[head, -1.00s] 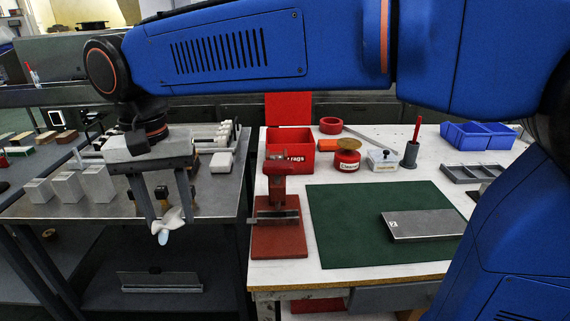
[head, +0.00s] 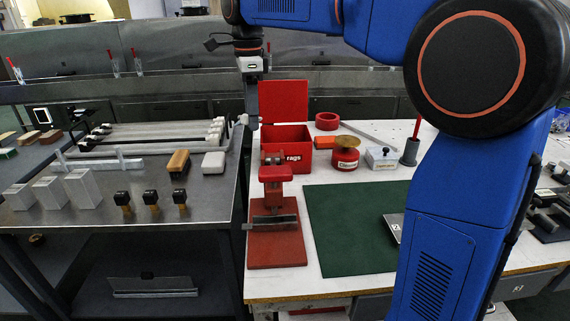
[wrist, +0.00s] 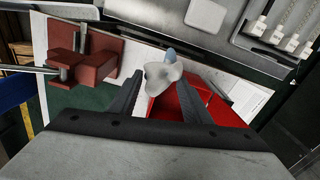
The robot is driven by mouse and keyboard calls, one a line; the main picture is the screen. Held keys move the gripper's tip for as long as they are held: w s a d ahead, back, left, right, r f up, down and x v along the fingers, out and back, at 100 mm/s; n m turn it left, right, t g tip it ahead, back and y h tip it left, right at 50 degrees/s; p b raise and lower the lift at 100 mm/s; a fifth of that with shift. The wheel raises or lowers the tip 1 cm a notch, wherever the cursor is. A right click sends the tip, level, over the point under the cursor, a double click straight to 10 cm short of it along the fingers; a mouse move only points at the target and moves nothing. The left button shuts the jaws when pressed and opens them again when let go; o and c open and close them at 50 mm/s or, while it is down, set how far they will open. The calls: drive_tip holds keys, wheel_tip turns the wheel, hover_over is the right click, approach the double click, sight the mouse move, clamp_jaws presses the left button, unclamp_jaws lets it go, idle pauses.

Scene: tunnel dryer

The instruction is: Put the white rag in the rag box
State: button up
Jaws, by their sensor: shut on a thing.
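The white rag (wrist: 160,76) is pinched between the fingertips of my gripper (wrist: 162,82) in the wrist view, its crumpled end sticking out past them. A small bluish-grey tip shows at its far end. In the head view my gripper (head: 249,112) hangs just left of the rag box, and only a small bit of the rag (head: 243,119) shows. The red rag box (head: 287,137), labelled "rags", stands at the back left of the white table with its lid raised behind it. In the wrist view the red box (wrist: 216,104) lies partly behind the fingers.
A red stand (head: 276,240) is in front of the box. A red tin (head: 345,160) and an orange block (head: 326,143) sit right of it. The steel table (head: 100,215) at left holds white blocks and several black-topped stamps. The green mat (head: 345,230) is mostly clear.

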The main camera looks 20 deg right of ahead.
sight(289, 153)
drive_tip(key=w+d+r+m, duration=0.1)
drive_tip(key=w+d+m, duration=0.15)
drive_tip(key=d, duration=0.35)
drive_tip(key=w+d+r+m, duration=0.1)
drive_tip(key=w+d+m, duration=0.1)
drive_tip(key=d+m, duration=0.25)
drive_tip(key=shift+n, duration=0.3)
drive_tip(key=f, duration=1.2)
drive_tip(key=d+f, duration=0.1)
drive_tip(key=f, duration=0.5)
drive_tip(key=shift+w, duration=0.15)
drive_tip(key=shift+f, duration=0.1)
drive_tip(key=o, duration=0.9)
drive_tip(key=shift+c, duration=0.2)
wheel_tip(289, 153, up, 12)
drive_tip(key=shift+r, duration=0.1)
